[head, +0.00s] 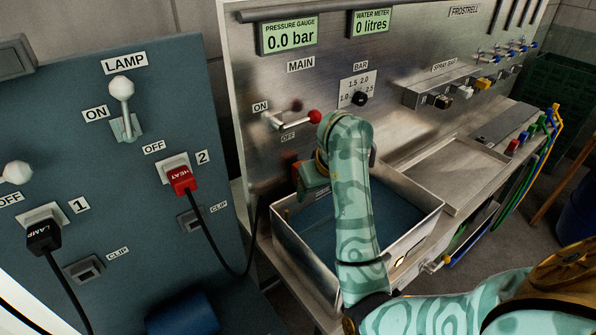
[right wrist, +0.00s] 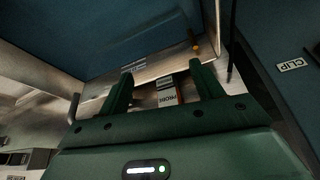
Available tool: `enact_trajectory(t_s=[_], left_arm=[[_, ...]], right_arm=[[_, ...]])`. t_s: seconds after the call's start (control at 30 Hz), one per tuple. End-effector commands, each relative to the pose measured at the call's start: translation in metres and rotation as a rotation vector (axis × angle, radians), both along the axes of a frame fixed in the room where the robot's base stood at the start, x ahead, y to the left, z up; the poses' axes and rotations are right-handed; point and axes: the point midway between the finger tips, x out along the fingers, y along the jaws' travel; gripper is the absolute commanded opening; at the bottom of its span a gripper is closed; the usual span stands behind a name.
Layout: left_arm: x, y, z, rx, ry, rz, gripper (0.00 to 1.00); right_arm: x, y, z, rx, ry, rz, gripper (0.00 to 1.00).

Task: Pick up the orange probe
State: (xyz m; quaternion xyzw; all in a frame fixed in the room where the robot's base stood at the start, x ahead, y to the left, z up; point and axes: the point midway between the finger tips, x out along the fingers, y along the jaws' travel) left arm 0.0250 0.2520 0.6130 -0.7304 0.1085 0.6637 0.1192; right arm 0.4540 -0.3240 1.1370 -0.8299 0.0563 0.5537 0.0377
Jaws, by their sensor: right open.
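My right gripper (head: 312,178) is beside the metal panel, above the back left part of the steel tray, partly hidden by my arm. In the right wrist view its two green fingers (right wrist: 165,80) stand apart with nothing clearly held between them. A small orange tip (right wrist: 196,47), possibly part of the orange probe, shows beyond the fingers, nearer the right one. A label that seems to read PROBE (right wrist: 167,98) lies between the fingers. An orange-red patch (head: 289,163) shows just left of the gripper; I cannot tell if it is the probe. My left gripper is out of view.
The steel tray (head: 428,222) with a blue inside sits below my right arm. A red-knobbed lever (head: 314,117) sticks out just above the gripper. The blue panel (head: 190,95) on the left carries a red HEAT plug (head: 182,179), whose black cable hangs between the panels.

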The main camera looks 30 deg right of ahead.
Motion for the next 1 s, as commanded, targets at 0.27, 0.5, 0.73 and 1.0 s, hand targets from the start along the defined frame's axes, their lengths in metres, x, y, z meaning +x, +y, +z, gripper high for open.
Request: enact_trajectory(t_s=[0.27, 0.5, 0.73, 1.0], left_arm=[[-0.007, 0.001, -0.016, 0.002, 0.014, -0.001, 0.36], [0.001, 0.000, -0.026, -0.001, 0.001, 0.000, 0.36], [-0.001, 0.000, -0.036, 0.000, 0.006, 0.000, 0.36], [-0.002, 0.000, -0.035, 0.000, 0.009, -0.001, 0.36]], right_arm=[[0.044, -0.006, -0.001, 0.000, 0.000, 0.001, 0.66], [0.075, -0.011, -0.002, -0.001, 0.001, 0.001, 0.66], [0.088, -0.012, -0.028, -0.001, 0.000, 0.001, 0.66], [0.089, -0.012, -0.028, 0.001, -0.001, -0.001, 0.57]])
